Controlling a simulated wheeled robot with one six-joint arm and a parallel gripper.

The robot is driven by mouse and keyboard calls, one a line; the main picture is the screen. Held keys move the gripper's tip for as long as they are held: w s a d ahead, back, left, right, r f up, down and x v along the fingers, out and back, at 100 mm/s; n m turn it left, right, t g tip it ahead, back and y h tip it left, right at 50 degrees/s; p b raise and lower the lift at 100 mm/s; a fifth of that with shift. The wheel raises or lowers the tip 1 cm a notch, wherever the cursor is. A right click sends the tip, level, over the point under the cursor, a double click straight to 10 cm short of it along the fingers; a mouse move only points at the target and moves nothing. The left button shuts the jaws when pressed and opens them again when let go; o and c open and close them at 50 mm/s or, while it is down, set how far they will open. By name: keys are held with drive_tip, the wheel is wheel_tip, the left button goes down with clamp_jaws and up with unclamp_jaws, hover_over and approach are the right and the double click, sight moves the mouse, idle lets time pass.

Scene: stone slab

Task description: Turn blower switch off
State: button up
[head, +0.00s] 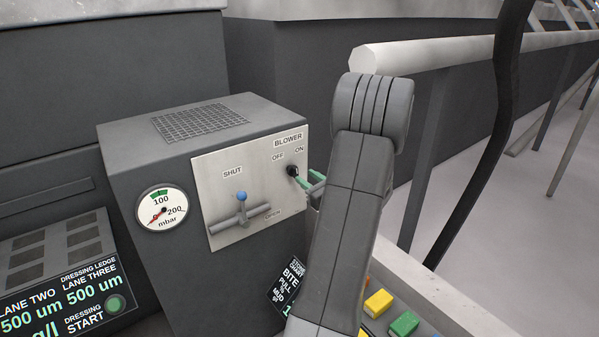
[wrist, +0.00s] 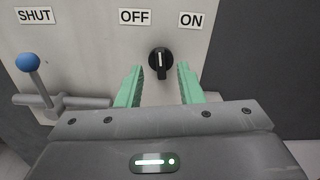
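The blower switch (wrist: 160,62) is a black rotary knob with a white mark on the pale panel, below the OFF label (wrist: 135,17) and the ON label (wrist: 191,20). In the wrist view its mark stands about upright, between the two labels. In the head view the knob (head: 293,171) is at the panel's right side, under the word BLOWER. My gripper (wrist: 158,80) has two green fingers, open, one to each side of the knob's lower part with gaps between. In the head view the fingers (head: 312,180) are just right of the knob, partly hidden by my arm.
A lever with a blue ball (head: 241,196) sits left of the knob, between SHUT and OPEN labels; it also shows left of my gripper in the wrist view (wrist: 28,62). A round mbar gauge (head: 162,209) is further left. Coloured blocks (head: 378,303) lie lower right.

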sight(297, 170)
drive_tip(key=shift+x, duration=2.35)
clamp_jaws()
